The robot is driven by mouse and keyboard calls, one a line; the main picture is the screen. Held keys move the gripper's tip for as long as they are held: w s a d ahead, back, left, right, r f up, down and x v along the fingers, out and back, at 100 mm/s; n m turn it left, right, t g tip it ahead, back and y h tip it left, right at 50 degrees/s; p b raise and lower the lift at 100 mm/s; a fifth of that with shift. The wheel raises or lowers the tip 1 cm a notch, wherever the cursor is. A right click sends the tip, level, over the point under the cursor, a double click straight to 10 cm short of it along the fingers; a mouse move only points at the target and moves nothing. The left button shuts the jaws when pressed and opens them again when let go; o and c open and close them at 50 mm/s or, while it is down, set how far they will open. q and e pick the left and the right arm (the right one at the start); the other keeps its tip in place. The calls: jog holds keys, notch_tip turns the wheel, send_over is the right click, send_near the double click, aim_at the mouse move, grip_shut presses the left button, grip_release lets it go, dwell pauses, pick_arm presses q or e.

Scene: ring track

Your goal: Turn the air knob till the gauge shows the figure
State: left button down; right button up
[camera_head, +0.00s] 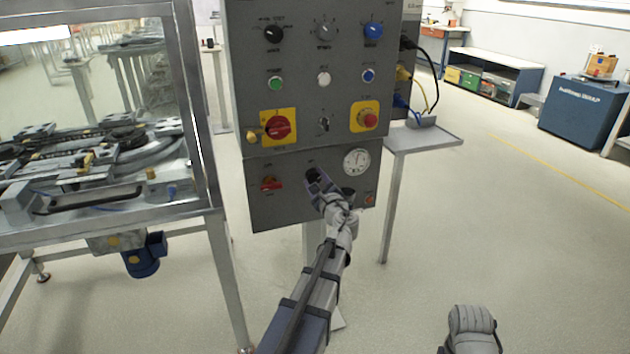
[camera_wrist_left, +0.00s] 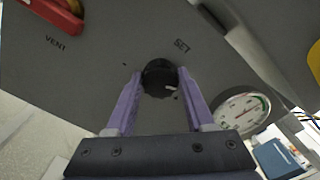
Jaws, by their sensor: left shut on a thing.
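The black air knob (camera_wrist_left: 160,78) sits on the grey panel in the left wrist view, near the label SET. Its white mark points to the lower right in that view. My left gripper (camera_head: 316,180) reaches the lower part of the panel. Its two purple fingers, also seen in the left wrist view (camera_wrist_left: 158,92), are shut on the knob from both sides. The gripper hides most of the knob in the head view. The round white gauge (camera_head: 356,161) is just right of the knob. It also shows tilted in the left wrist view (camera_wrist_left: 243,112); its figures are too small to read.
A red lever (camera_head: 271,184) is left of the knob. The upper panel (camera_head: 322,90) carries several switches, buttons and a red stop button (camera_head: 369,119). A framed glass machine (camera_head: 207,150) stands close on the left. A small shelf (camera_head: 425,137) juts out on the right, with free floor beyond.

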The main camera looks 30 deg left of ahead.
pick_arm(q)
jog(key=shift+m, duration=0.6)
jog(key=shift+c, duration=1.3)
grip_release()
jog(key=v, duration=0.8)
